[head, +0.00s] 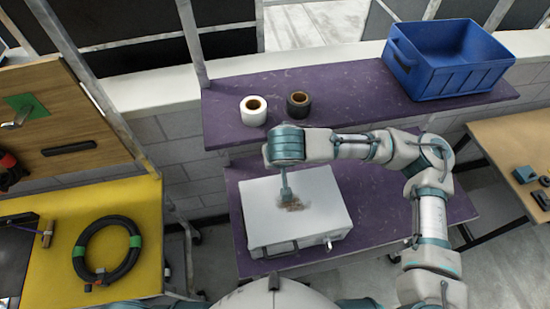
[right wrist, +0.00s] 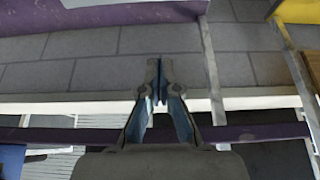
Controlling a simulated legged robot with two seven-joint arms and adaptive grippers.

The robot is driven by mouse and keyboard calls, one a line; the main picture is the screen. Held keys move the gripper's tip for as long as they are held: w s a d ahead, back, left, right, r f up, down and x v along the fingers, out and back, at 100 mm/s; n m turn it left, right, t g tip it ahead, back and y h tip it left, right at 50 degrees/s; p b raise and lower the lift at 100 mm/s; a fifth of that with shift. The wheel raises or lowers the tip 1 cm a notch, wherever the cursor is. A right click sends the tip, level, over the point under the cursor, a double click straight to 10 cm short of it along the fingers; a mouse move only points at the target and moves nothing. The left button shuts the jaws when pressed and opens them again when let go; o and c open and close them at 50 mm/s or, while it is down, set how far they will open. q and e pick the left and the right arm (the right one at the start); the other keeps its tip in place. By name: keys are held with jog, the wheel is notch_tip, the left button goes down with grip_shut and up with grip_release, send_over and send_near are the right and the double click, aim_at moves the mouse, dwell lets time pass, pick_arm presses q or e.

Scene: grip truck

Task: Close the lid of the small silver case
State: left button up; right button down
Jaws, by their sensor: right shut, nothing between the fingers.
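The small silver case (head: 320,216) sits on the lower purple shelf, with its handle and latches on the front side. Its lid lies flat on top, and it looks shut; a brown smudge marks the top. My right gripper (head: 287,196) reaches in from the right and points down over the middle of the lid. I cannot tell whether its tips touch the lid. In the right wrist view its fingers (right wrist: 158,82) are together with nothing between them, and the case does not show there. My left gripper is not in view.
The upper purple shelf (head: 340,88) holds a white tape roll (head: 254,110), a dark tape roll (head: 298,104) and a blue crate (head: 450,60). A yellow table (head: 60,265) with a coiled black hose (head: 80,250) stands left. A wooden table (head: 500,150) stands right.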

jog(key=v, duration=1.2)
jog(key=shift+s+f, duration=0.1)
jog(key=shift+s, duration=0.05)
